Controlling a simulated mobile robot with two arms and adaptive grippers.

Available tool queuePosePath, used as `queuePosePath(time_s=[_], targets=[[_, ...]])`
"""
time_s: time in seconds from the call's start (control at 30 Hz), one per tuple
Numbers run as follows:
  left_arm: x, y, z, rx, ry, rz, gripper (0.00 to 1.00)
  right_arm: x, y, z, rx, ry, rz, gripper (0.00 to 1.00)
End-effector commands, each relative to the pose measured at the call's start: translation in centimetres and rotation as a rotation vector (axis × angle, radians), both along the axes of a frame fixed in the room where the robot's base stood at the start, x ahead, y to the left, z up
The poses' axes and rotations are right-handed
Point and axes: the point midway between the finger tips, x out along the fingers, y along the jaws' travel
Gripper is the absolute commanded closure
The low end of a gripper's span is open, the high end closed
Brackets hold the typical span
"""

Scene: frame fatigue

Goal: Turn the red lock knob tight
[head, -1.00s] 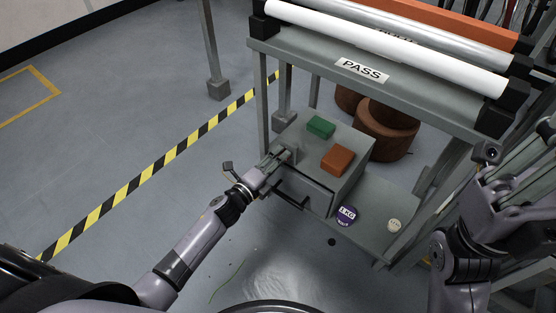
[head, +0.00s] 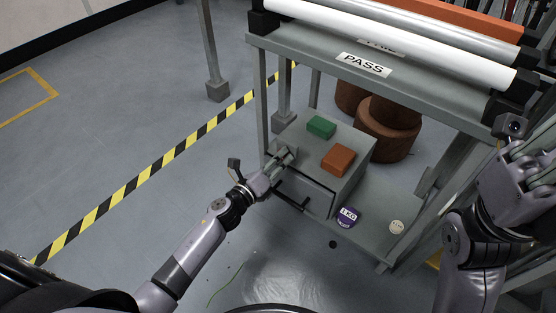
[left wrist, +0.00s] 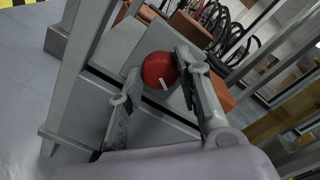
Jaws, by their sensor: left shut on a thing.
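The red lock knob (left wrist: 159,70) shows in the left wrist view as a round red cap with a small white mark, at the front of a grey box. My left gripper (left wrist: 158,64) has its fingers on either side of the knob and is shut on it. In the head view, my left gripper (head: 285,155) is at the left front corner of the grey drawer box (head: 302,187) and hides the knob. My right gripper (head: 528,155) is raised at the right edge, away from the box; its fingers are not clear.
A green block (head: 321,127) and an orange block (head: 338,160) lie on the box. A black drawer handle (head: 291,197) sticks out just below my left gripper. A roller rack (head: 385,80) stands above. A purple 1 KG disc (head: 347,217) lies on the lower shelf.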

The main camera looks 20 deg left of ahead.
Motion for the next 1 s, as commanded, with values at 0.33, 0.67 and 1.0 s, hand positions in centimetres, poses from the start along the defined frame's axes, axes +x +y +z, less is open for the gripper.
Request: queuePosePath(time_s=[0.33, 0.67, 1.0], targets=[[-0.07, -0.07, -0.13, 0.008, 0.0, -0.002, 0.96, -0.12, 0.03, 0.13, -0.003, -0.007, -0.001, 1.0], [-0.04, -0.04, -0.07, 0.007, -0.002, -0.001, 0.51, -0.11, 0.12, 0.05, -0.011, -0.007, -0.002, 1.0], [-0.12, 0.02, -0.04, 0.006, -0.001, -0.001, 0.48, 0.03, 0.03, -0.11, -0.005, 0.003, -0.002, 1.0]])
